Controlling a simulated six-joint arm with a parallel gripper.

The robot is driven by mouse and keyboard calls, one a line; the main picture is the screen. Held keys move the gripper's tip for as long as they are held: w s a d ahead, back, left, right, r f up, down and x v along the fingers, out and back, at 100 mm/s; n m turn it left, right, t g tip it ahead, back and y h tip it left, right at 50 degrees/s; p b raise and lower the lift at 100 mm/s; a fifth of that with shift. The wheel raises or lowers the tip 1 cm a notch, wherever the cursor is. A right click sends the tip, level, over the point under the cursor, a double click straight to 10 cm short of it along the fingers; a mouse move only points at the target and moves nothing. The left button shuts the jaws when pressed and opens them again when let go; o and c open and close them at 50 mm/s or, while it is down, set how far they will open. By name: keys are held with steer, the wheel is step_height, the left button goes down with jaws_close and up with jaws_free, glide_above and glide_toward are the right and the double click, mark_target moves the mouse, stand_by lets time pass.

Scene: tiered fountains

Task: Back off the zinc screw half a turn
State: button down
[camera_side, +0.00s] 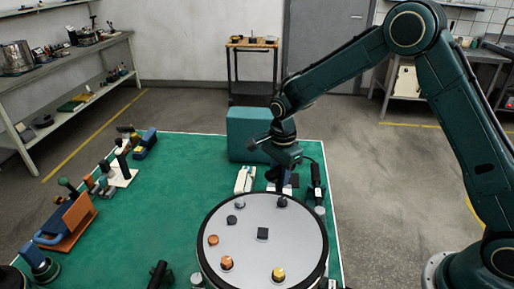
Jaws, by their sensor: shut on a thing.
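A round pale plate (250,247) with a black rim stands at the front of the green mat. Several small round screws sit around its face. My gripper (281,191) points down at the plate's far right edge, shut on a small dark grey screw (282,202), whose top is partly hidden by the jaws. A greyish screw (240,204) and a darker one (232,219) sit at the upper left. The picture is too small to tell which grey screw is zinc. Copper-coloured screws (213,240) are at the left, a gold one (278,273) at the front.
A dark square block (263,233) sits mid-plate. A teal box (249,133) stands behind my gripper, and a white device (245,180) and a black cylinder (316,184) lie near it. An orange-and-blue tool (69,221) is at the left. The mat's middle left is clear.

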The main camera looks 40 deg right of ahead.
steer(key=shift+f, duration=0.35)
stand_by(0.4)
steer(key=c, duration=1.7)
jaws_free()
steer(key=shift+c, duration=0.2)
jaws_close()
